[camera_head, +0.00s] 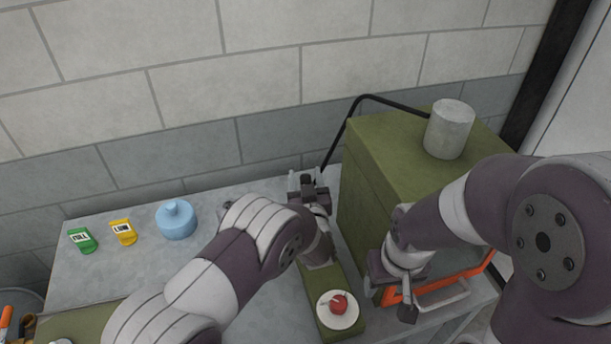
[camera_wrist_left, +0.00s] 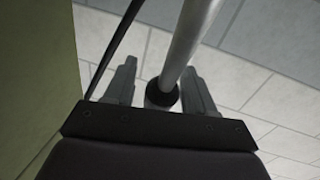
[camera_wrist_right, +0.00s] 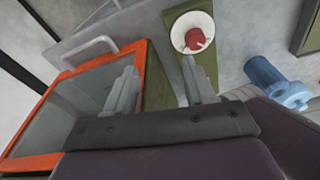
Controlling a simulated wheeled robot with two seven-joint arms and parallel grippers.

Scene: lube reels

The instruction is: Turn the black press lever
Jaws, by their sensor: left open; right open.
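My left gripper (camera_head: 307,180) is open beside the left face of the green box, near the wall. In the left wrist view its fingers (camera_wrist_left: 160,70) stand either side of a silver rod (camera_wrist_left: 196,35) with a black collar (camera_wrist_left: 161,93); contact cannot be told. A thin black bent bar (camera_head: 348,126) runs from the box top down behind the left gripper; a thin black bar (camera_wrist_left: 117,45) also shows left of the silver rod. I cannot tell for sure which part is the press lever. My right gripper (camera_head: 390,296) is open near the orange frame, holding nothing visible.
The green box (camera_head: 380,160) carries a grey cylinder (camera_head: 449,130). An orange-framed glass panel (camera_wrist_right: 78,108) has a pale handle (camera_wrist_right: 92,52). A red knob (camera_head: 339,303) sits on a white disc. A blue container (camera_head: 176,220), yellow tag (camera_head: 123,231) and green tag (camera_head: 82,240) stand left on the grey table (camera_head: 110,275).

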